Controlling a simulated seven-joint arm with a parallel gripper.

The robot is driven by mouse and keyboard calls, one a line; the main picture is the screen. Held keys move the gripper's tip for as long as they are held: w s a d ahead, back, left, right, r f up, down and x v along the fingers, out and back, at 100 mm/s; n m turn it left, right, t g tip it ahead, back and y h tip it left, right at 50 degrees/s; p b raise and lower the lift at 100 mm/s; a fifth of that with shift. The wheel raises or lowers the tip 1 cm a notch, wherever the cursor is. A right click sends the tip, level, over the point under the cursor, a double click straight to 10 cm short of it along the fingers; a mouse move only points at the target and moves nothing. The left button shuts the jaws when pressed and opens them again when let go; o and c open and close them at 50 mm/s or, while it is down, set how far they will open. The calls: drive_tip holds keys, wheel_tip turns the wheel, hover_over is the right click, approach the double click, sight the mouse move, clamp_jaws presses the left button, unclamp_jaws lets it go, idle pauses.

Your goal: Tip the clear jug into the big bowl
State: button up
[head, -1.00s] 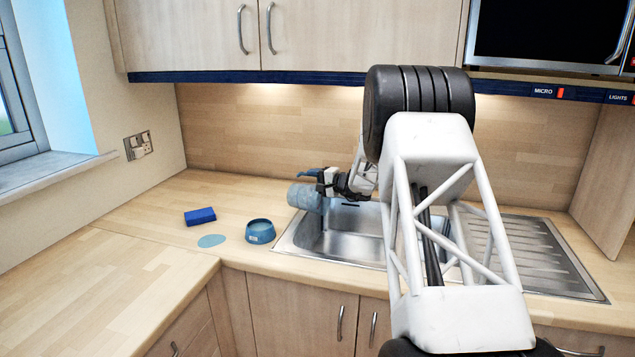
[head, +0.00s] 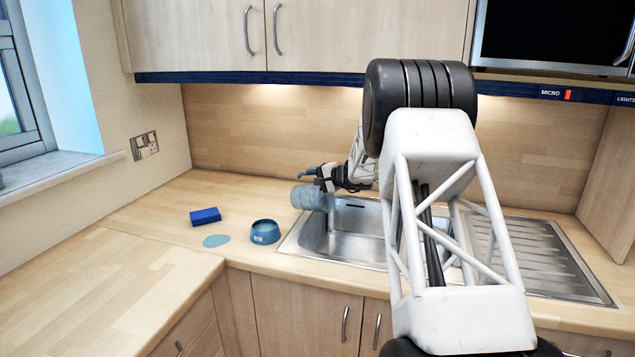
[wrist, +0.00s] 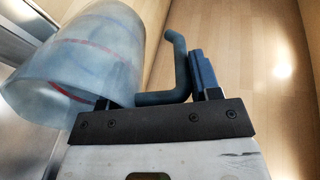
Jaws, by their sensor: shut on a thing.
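The clear jug (head: 310,198) is a see-through bluish vessel, lying nearly on its side in the air near the sink's left end. In the wrist view the jug (wrist: 85,60) fills the upper left, with a red line around its wall and its grey-blue handle (wrist: 178,75) at the right. My gripper (head: 326,181) is shut on the jug at its handle side. I cannot tell whether the jug holds anything. A blue bowl (head: 265,232), the only bowl in view, stands upright on the counter left of the sink, below and left of the jug.
A blue sponge-like block (head: 205,216) and a flat pale blue disc (head: 216,240) lie left of the bowl. The steel sink (head: 350,248) is to its right, partly hidden by my arm. The left counter is clear. Wall cupboards (head: 370,30) hang above.

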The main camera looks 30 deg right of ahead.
drive_tip(key=shift+w+a+r, duration=0.15)
drive_tip(key=shift+w, duration=0.1)
drive_tip(key=shift+w+a+g, duration=0.1)
drive_tip(key=shift+w+g, duration=0.1)
drive_tip(key=shift+g, duration=0.2)
drive_tip(key=shift+w+a+r+g+h, duration=0.2)
drive_tip(key=shift+w+a+g+h, duration=0.05)
drive_tip(key=shift+w+g+h, duration=0.15)
drive_tip(key=shift+w+a+r+g+h, duration=0.2)
drive_tip(key=shift+w+g+h, duration=0.1)
drive_tip(key=shift+w+g, duration=0.1)
drive_tip(key=shift+w+a, duration=0.1)
idle(0.5)
drive_tip(key=shift+w+g, duration=0.1)
drive_tip(key=shift+g, duration=0.2)
drive_tip(key=shift+w+a+r+g+h, duration=0.15)
drive_tip(key=shift+w+a+g+h, duration=0.2)
drive_tip(key=shift+w+g+h, duration=0.2)
drive_tip(key=shift+w+a+g, duration=0.1)
drive_tip(key=shift+w+g, duration=0.05)
drive_tip(key=shift+g, duration=0.2)
